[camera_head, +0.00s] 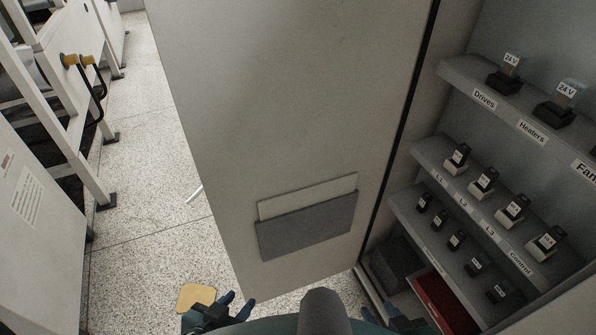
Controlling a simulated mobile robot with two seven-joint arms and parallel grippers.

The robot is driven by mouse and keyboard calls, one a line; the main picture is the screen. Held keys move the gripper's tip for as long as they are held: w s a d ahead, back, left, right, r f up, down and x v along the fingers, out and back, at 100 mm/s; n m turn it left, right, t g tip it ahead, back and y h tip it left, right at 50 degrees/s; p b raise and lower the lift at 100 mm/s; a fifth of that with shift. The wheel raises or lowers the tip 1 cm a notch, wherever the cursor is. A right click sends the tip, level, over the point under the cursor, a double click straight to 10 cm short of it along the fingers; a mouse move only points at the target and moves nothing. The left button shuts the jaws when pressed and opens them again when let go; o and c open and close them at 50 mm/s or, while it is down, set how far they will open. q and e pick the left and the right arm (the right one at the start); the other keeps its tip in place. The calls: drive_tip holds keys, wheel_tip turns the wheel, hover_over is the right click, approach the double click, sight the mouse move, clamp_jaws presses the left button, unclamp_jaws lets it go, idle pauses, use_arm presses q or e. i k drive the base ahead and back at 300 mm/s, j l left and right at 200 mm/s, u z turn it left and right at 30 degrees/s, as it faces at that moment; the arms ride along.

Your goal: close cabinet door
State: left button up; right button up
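The cabinet door (290,110) is a tall pale grey panel standing open, hinged along the cabinet's left side. A grey document pocket (308,222) is fixed low on its inner face. The open cabinet (520,45) is at the right, with its shelves exposed. My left gripper (238,300) is at the bottom, near the door's lower left corner. Its two blue fingertips are apart with nothing visible between them. My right gripper (392,312) shows only partly at the bottom edge, in front of the cabinet opening; its finger gap is unclear.
Shelves (457,138) carry several small labelled devices. A red tray (443,300) lies at the cabinet's bottom. A yellowish pad (197,298) is beside my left gripper. Speckled floor (145,200) is clear left of the door; white-framed equipment (70,120) stands farther left.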

sight(289, 112)
drive_tip(key=i+j+z, duration=0.25)
drive_tip(key=j, duration=0.4)
drive_tip(key=j+z, duration=0.25)
drive_tip(key=j, duration=0.45)
drive_tip(key=j+z, duration=0.3)
drive_tip(key=j, duration=0.4)
drive_tip(key=i+j+z, duration=0.15)
drive_tip(key=j+z, duration=1.1)
drive_tip(key=j, duration=0.2)
drive_tip(key=j+z, duration=0.45)
drive_tip(key=k+j+z, duration=0.2)
drive_tip(key=j+z, duration=0.2)
drive_tip(key=k+j+z, duration=0.25)
drive_tip(key=j+z, duration=0.15)
